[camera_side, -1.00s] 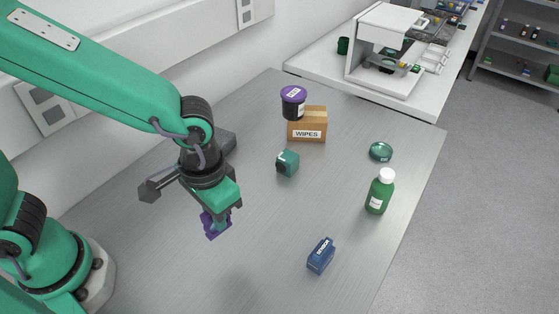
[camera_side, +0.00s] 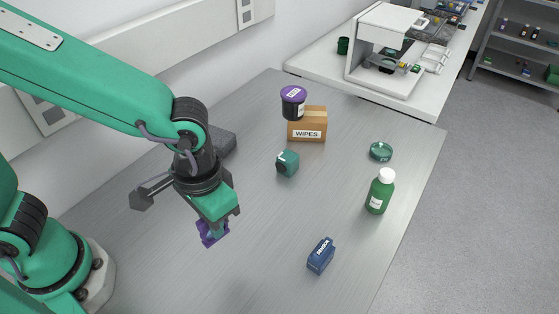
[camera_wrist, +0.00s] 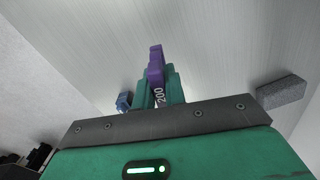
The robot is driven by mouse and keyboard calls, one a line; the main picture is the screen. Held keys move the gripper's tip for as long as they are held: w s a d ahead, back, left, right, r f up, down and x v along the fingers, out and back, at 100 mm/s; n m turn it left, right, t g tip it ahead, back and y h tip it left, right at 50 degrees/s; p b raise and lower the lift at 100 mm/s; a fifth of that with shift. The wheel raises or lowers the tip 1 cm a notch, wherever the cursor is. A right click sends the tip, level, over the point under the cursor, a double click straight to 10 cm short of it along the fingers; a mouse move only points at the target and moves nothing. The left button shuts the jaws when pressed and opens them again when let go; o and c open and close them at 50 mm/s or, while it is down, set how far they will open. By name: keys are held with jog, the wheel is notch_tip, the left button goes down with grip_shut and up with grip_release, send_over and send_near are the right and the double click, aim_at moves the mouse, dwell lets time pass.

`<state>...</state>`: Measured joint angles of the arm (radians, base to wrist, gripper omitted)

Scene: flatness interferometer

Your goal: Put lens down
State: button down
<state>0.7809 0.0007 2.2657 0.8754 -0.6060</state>
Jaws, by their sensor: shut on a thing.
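My gripper (camera_side: 218,216) is shut on a purple lens holder (camera_side: 211,234), which sticks out below the green fingers. In the wrist view the purple lens holder (camera_wrist: 156,64) stands between the fingers, with "200" printed in white near its base. It appears to hang above the bare left part of the grey table (camera_side: 262,235); the exact gap to the surface cannot be told. Any glass in the holder is hidden by the fingers and the angle.
A dark grey block (camera_wrist: 281,93) lies behind the arm. The table's middle is clear.

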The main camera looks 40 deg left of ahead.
jog(key=shift+s+d+f+n, duration=0.1)
jog(key=shift+d+f+n, duration=0.4)
jog(key=shift+d+f, duration=1.3)
jog(key=shift+d+f+n, duration=0.5)
jog(key=shift+d+f, duration=1.05)
jog(key=shift+d, duration=0.45)
jog(key=shift+f, duration=0.1)
jog(key=shift+f, duration=1.9)
jog(key=shift+f, duration=0.1)
jog(key=c, duration=1.5)
grip_release()
jog(key=shift+o, duration=0.2)
notch_tip(320, 180, up, 12)
